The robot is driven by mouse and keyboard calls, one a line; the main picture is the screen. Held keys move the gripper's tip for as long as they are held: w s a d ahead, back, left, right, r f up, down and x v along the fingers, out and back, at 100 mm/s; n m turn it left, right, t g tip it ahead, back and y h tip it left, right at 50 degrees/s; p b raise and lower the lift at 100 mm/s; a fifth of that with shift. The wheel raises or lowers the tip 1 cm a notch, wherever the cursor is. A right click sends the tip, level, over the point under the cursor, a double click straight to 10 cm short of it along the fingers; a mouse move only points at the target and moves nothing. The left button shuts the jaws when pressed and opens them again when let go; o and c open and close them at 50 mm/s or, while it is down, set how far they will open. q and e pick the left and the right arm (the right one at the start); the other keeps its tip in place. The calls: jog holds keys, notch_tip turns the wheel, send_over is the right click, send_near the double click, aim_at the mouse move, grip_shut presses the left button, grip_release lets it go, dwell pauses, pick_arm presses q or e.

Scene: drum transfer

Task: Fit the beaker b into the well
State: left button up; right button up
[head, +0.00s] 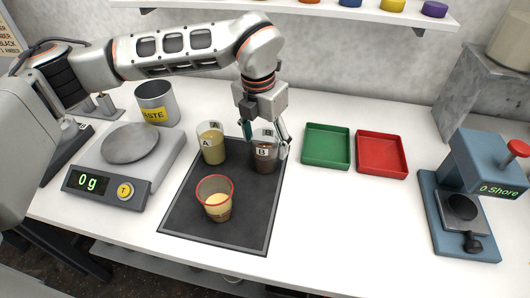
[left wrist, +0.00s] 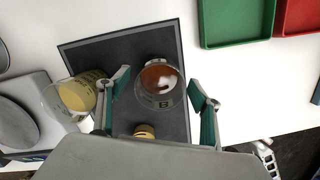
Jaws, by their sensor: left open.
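Beaker b (head: 264,160) is a clear cup with a white "B" label and dark brown contents. It stands upright on the dark mat (head: 185,217), near its back right. My left gripper (head: 266,137) is above it, with its fingers apart on either side of the beaker. I cannot make out which thing is the well. My right gripper is not in view.
Beaker A (head: 211,146) stands left of beaker b, and a red-rimmed cup (head: 216,203) stands in front. A scale (head: 130,143) reading 0 g and a waste can (head: 155,103) are left. Green (head: 327,146) and red (head: 382,154) trays and a blue press (head: 480,165) are right.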

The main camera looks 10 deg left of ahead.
pick_arm(q)
jog(key=c, duration=1.4)
jog(key=shift+w+r, duration=0.1)
jog(key=shift+r, duration=0.1)
